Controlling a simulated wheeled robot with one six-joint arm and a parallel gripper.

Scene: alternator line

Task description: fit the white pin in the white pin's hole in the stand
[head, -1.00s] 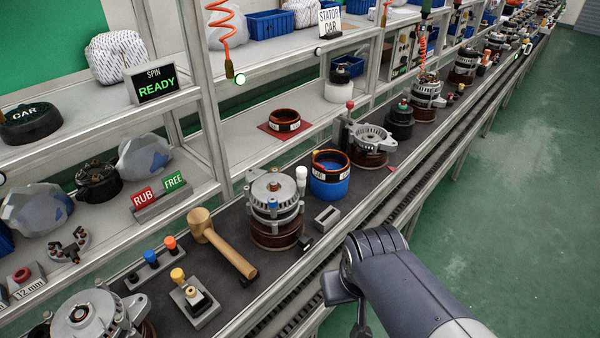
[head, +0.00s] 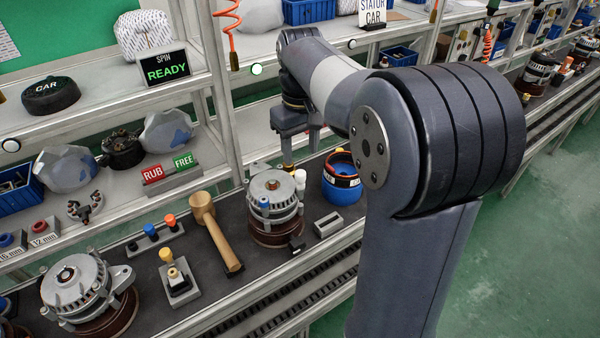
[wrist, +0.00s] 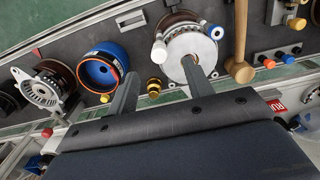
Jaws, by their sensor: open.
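The white pin (head: 300,178) stands upright at the right side of an alternator (head: 274,205). In the wrist view the pin's white head (wrist: 159,52) shows at the left edge of the alternator. A blue-topped pin (head: 264,202) sits on the same alternator. A grey stand (head: 160,240) left of the mallet holds blue and orange pins; I cannot make out its white-pin hole. My gripper (wrist: 160,68) is open and empty. Its fingers point toward the alternator, with the white pin's head just beyond the gap between the tips. In the head view my arm reaches behind the alternator.
A blue cup-shaped part (head: 342,178) stands right of the alternator, with a grey slotted block (head: 327,222) in front. A wooden mallet (head: 217,232) lies to the left. A small gold and black part (wrist: 153,88) lies between my fingers' lines. Shelf posts rise behind.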

